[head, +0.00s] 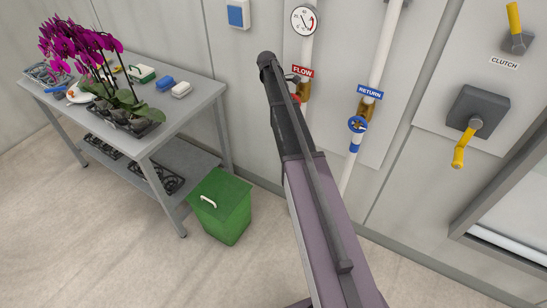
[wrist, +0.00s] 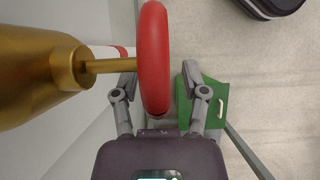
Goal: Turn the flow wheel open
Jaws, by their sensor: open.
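The flow wheel (wrist: 155,60) is red and seen nearly edge-on in the wrist view, on a brass stem from a brass valve body (wrist: 40,75) at the left. My gripper (wrist: 158,72) is open, with one finger on each side of the wheel's lower part. The left finger is on the stem side, just below the stem. I see a gap at both fingers, and no clear contact. In the head view my arm hides most of the wheel below the red FLOW label (head: 302,71); my fingers are hidden there.
Yellow levers, one by the CLUTCH label (head: 504,63), are further right. A gauge (head: 303,19) is above. A green bin (head: 222,207) stands below, beside a grey bench (head: 155,143) with orchids (head: 85,45).

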